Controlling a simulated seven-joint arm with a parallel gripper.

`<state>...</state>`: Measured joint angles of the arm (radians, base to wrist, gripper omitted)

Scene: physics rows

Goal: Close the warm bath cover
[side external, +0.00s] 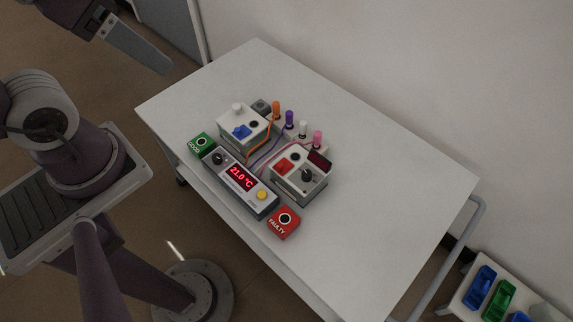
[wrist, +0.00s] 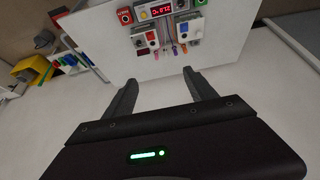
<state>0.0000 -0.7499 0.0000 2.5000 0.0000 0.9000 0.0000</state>
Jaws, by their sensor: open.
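No bath with a cover can be made out for certain. On the white table stands a grey panel (side external: 241,181) with a red display reading 21.0 °C, a black knob and a yellow button; it also shows in the wrist view (wrist: 160,11). Behind it are a white box with a blue switch (side external: 238,122) and a white box with a red switch and black dial (side external: 299,184). My gripper (wrist: 160,77) is open and empty, held well away from these devices. In the side view, its finger (side external: 138,47) shows at the top left.
Orange, purple, white and pink plugs (side external: 290,118) with cables stand behind the boxes. A green GOOD box (side external: 201,144) and red FAULTY box (side external: 284,222) flank the panel. The table's right side (side external: 390,200) is clear. Coloured bins (side external: 498,300) are lower right.

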